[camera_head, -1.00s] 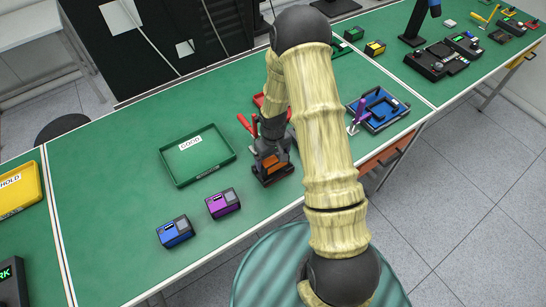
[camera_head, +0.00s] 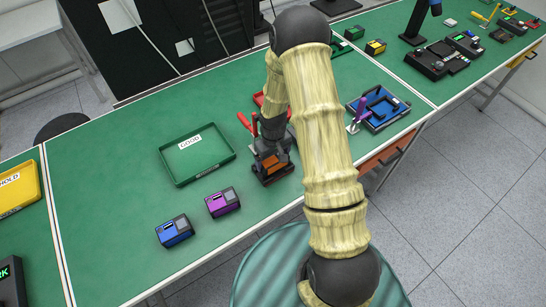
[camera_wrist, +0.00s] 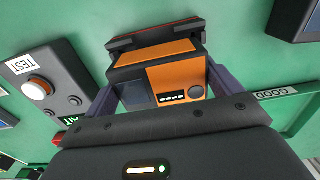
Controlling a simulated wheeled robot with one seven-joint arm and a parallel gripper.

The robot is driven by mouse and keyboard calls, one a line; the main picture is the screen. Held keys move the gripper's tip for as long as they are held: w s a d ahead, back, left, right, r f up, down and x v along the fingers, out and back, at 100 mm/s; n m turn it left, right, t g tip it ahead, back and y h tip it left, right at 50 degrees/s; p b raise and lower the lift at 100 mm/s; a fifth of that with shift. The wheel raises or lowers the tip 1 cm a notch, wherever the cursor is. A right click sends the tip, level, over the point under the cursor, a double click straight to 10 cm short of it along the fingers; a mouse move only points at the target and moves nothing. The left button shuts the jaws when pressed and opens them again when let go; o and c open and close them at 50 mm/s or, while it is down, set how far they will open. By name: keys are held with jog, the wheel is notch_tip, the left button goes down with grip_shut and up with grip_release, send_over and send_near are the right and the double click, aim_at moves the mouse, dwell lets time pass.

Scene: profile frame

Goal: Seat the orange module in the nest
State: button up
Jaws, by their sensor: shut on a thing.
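My gripper (camera_head: 270,157) is shut on the orange module (camera_wrist: 165,78), its fingers on the two sides of it in the wrist view. The module has a dark screen, a round knob and a row of small light marks. In the wrist view a dark bar with a red strip (camera_wrist: 153,34) lies close along the module's far edge.
A red-handled clamp (camera_head: 246,124) stands beside my gripper. The green GOOD tray (camera_head: 172,172) is to the left, with purple (camera_head: 223,202) and blue (camera_head: 174,231) modules in front. A TEST box with a white button (camera_wrist: 38,88) is near. A blue fixture (camera_head: 378,110) is at right.

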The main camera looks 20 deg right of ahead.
aim_at(273, 157)
jog(key=shift+f+b, duration=0.85)
jog(key=shift+f, duration=0.3)
jog(key=o, duration=0.9)
jog(key=shift+r, duration=0.15)
notch_tip(273, 157, up, 17)
jog(key=b, duration=0.3)
jog(key=shift+r, duration=0.1)
dwell(0.3)
jog(key=s+r+m+t, duration=0.1)
jog(key=s, duration=0.3)
jog(key=s+r+m, duration=0.1)
jog(key=s, duration=0.4)
jog(key=s+r+m+t, duration=0.1)
jog(key=s+r, duration=0.1)
jog(key=s, duration=0.3)
jog(key=shift+s+m+t, duration=0.15)
jog(key=shift+m+t, duration=0.15)
